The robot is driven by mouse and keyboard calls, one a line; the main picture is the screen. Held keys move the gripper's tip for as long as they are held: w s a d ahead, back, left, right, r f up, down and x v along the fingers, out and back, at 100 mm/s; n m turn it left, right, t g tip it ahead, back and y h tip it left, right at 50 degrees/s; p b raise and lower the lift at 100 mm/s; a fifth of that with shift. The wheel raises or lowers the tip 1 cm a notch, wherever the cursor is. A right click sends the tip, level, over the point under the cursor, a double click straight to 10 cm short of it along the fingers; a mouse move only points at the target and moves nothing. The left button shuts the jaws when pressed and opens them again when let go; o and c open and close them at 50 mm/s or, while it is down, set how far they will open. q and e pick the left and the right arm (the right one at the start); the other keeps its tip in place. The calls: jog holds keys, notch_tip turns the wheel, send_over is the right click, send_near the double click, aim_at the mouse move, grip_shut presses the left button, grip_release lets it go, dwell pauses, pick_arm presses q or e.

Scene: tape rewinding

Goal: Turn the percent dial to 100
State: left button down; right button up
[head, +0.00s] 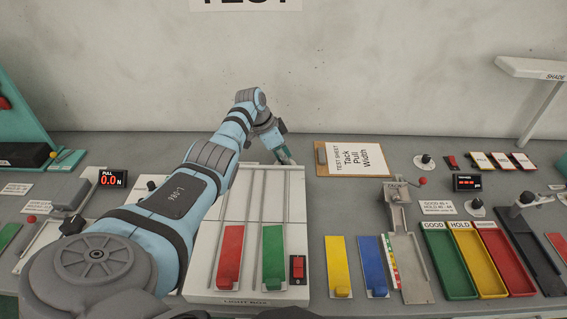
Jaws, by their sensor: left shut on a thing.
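My left gripper (285,153) is at the back edge of the white light box (205,277), beside the test sheet clipboard. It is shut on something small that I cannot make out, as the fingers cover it. I cannot read a percent scale on any dial here. A dark knob (72,222) is at the left, partly behind my left arm's side of the bench. Other small knobs stand at the right, one by the clipboard (425,161) and one below a red display (477,206). My right gripper is not in view.
The clipboard (321,158) lies at the back.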

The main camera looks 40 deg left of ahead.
pick_arm(q)
jog(key=shift+d, duration=0.1)
dwell(0.4)
jog(key=c, duration=1.4)
grip_release()
jog(key=shift+w+f, duration=0.1)
jog(key=shift+w, duration=0.05)
jog(key=v, duration=1.2)
jog(key=shift+w, duration=0.1)
